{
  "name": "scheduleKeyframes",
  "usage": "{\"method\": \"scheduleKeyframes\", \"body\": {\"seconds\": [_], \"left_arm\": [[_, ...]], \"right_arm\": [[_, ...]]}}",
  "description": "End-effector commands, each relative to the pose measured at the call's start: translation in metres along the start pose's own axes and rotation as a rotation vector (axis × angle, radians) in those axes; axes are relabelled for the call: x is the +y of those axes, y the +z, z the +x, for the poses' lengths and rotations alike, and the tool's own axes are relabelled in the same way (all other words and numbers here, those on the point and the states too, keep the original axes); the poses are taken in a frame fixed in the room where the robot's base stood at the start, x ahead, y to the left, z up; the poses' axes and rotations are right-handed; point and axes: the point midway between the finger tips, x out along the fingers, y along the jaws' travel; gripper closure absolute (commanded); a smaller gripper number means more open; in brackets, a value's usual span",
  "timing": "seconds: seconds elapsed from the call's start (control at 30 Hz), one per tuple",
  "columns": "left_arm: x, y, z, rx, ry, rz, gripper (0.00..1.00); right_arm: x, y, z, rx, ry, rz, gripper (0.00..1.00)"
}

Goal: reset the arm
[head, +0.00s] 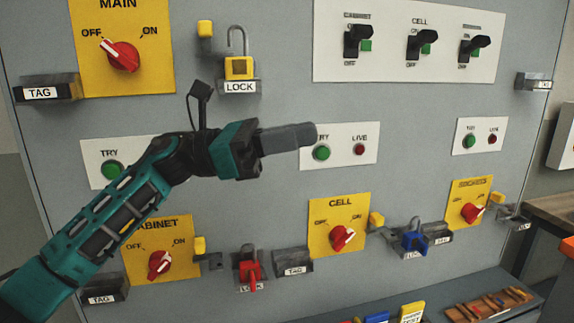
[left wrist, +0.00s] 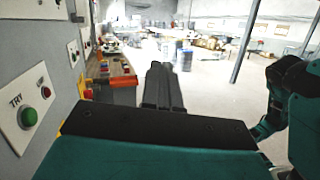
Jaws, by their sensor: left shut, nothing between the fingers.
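My left arm comes in from the lower left of the head view, and my left gripper (head: 308,134) points right in front of the grey panel. Its fingers are shut together with nothing between them. The tips overlap the upper left of the middle try plate (head: 340,158), just above its green button (head: 321,152); I cannot tell whether they touch the plate. In the left wrist view the shut fingers (left wrist: 161,72) point away along the panel. A teal and black part of my own body shows at the right of that view. My right gripper is not in view.
The grey panel (head: 270,195) carries red rotary switches such as the main one (head: 121,56), a yellow padlock (head: 239,67), a red padlock (head: 250,272) and a blue padlock (head: 414,239). A bench with coloured items stands below. Open floor (left wrist: 215,85) lies right of the panel.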

Motion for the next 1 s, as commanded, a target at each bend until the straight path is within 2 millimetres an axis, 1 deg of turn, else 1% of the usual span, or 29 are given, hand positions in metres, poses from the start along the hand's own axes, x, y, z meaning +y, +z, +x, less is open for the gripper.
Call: {"method": "scheduleKeyframes", "body": {"seconds": [0.03,0.17,0.27,0.37,0.4,0.43,0.57,0.6,0.67,0.7,0.77,0.8,0.87,0.9,0.97,1.0], "left_arm": [[0.001,-0.016,-0.004,-0.074,0.043,-0.122,1.00],[0.006,-0.048,-0.021,-0.266,0.160,-0.440,1.00],[0.009,-0.077,-0.040,-0.417,0.252,-0.686,1.00],[0.009,-0.112,-0.064,-0.574,0.346,-0.933,1.00],[0.008,-0.127,-0.074,-0.637,0.384,-1.031,1.00],[0.007,-0.138,-0.083,-0.687,0.412,-1.103,1.00],[-0.007,-0.194,-0.121,-0.908,0.540,-1.410,1.00],[-0.014,-0.212,-0.134,-0.980,0.580,-1.502,1.00],[-0.028,-0.241,-0.152,-1.092,0.641,-1.635,1.00],[-0.039,-0.260,-0.165,-1.171,0.684,-1.720,1.00],[-0.059,-0.288,-0.183,-1.291,0.749,-1.842,1.00],[-0.074,-0.307,-0.195,-1.376,0.792,-1.920,1.00],[-0.100,-0.334,-0.212,-1.508,0.860,-2.028,1.00],[-0.119,-0.351,-0.223,-1.600,0.905,-2.093,1.00],[-0.148,-0.375,-0.237,-1.735,0.972,-2.177,1.00],[-0.168,-0.388,-0.245,-1.823,1.013,-2.223,1.00]], "right_arm": [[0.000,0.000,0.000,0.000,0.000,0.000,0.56],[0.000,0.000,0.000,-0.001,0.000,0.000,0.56],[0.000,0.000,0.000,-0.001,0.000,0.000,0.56],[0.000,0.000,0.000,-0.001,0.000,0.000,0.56],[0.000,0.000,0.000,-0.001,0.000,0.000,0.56],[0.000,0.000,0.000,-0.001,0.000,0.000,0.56],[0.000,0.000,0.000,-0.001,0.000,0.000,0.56],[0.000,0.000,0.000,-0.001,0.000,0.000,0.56],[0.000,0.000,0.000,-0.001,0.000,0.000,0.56],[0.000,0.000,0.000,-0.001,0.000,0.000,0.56],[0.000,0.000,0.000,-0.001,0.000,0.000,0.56],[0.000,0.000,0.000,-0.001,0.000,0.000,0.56],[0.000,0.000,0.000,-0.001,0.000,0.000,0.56],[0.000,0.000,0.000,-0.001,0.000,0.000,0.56],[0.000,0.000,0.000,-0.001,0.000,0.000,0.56],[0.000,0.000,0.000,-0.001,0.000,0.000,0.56]]}}
